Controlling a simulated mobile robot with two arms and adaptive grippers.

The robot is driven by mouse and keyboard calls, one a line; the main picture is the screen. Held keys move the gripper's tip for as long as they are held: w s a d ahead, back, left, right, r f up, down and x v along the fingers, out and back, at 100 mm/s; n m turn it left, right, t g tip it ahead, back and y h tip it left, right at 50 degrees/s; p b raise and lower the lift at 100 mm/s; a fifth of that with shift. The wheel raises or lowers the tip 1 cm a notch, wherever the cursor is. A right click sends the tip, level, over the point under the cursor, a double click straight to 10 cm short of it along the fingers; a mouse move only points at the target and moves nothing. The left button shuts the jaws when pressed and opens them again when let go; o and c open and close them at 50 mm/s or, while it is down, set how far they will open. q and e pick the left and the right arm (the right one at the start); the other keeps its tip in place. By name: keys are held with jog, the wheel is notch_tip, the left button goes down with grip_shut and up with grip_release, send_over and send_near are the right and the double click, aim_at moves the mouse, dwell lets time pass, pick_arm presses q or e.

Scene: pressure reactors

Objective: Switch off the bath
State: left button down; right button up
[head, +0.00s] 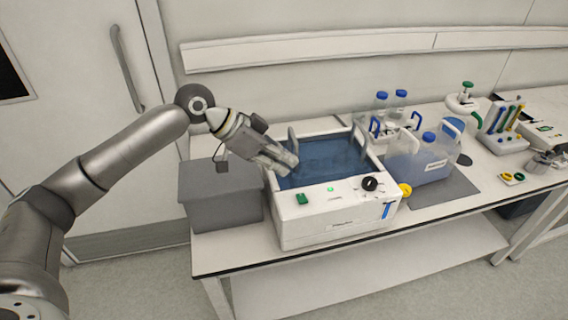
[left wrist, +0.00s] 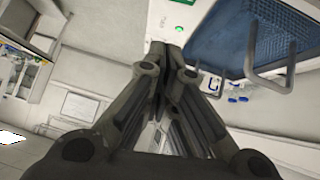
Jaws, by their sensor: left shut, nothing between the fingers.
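The bath (head: 330,215) is a white box with an open top of blue water, standing at the left part of the bench. Its front panel carries a green rocker switch (head: 302,198) at left, a lit green lamp (head: 330,189) and a black knob (head: 370,184). My left gripper (head: 292,166) is shut and empty over the bath's left front rim, above and behind the switch. In the left wrist view the closed fingers (left wrist: 165,50) point at the bath's white panel (left wrist: 170,15), with a green lamp (left wrist: 180,28) beyond the tips. My right gripper is not seen.
A grey box (head: 220,195) stands left of the bath. A blue-filled container (head: 430,160) on a dark mat and a yellow cap (head: 405,190) are at right. Blue-capped bottles (head: 382,102) stand behind. Wire handles (left wrist: 275,75) rise from the bath.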

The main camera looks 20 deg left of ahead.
pick_arm(q)
jog(key=p, duration=0.2)
send_over(302, 197)
jog(key=f, duration=0.5)
jog(key=shift+s+d, duration=0.35)
jog(key=shift+d, duration=0.05)
notch_tip(302, 197, down, 3)
jog(key=shift+s+r, duration=0.15)
jog(key=shift+f+p, duration=0.35)
jog(key=shift+f, duration=0.4)
jog(key=shift+s, duration=0.1)
jog(key=shift+s+d+f+t, duration=0.15)
jog(key=shift+s+f+t, duration=0.05)
jog(key=shift+f+t, duration=0.1)
jog(key=shift+w, duration=0.15)
jog(key=shift+w+a+r, duration=0.25)
jog(key=shift+w+a, duration=0.25)
jog(key=shift+w, duration=0.1)
